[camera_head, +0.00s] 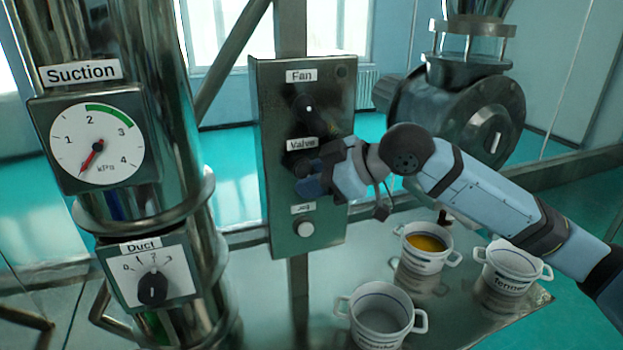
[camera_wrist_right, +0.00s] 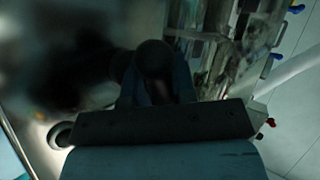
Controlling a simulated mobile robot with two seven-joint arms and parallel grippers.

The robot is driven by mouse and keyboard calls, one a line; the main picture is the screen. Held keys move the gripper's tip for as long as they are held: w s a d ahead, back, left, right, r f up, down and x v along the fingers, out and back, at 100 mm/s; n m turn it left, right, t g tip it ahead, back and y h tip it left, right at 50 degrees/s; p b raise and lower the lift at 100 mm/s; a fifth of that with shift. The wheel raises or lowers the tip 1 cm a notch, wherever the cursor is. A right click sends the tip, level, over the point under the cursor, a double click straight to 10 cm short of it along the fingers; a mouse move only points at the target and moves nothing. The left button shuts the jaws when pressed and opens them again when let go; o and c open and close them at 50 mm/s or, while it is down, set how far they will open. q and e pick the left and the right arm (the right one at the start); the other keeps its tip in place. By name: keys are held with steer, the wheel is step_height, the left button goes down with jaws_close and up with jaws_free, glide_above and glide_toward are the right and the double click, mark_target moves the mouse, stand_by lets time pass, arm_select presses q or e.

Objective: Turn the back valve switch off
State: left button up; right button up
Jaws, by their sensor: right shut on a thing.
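The control panel (camera_head: 262,215) stands in the middle of the head view, with a dark knob under the "Valve" label (camera_head: 302,144). My right gripper (camera_head: 306,174) reaches in from the right and is shut on this valve switch. The switch is partly hidden by the fingers, so its exact setting cannot be read. In the right wrist view a dark round knob (camera_wrist_right: 153,58) sits between the fingers in deep shadow. My left gripper is not in view.
The fan knob (camera_head: 305,106) is above the valve switch and a pale round button (camera_head: 305,229) below. A suction gauge (camera_head: 97,146) and duct dial (camera_head: 152,285) are at left. White pots, including one with yellow contents (camera_head: 426,243), stand on a metal table at right.

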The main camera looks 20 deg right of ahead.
steer(key=o, duration=0.9)
steer(key=shift+s+d+r, duration=0.1)
steer(key=shift+s+d, duration=0.05)
steer(key=shift+d, duration=0.1)
steer(key=b+v, duration=0.3)
steer(key=v, duration=1)
steer(key=shift+s+r, duration=0.1)
steer(key=shift+s, duration=0.05)
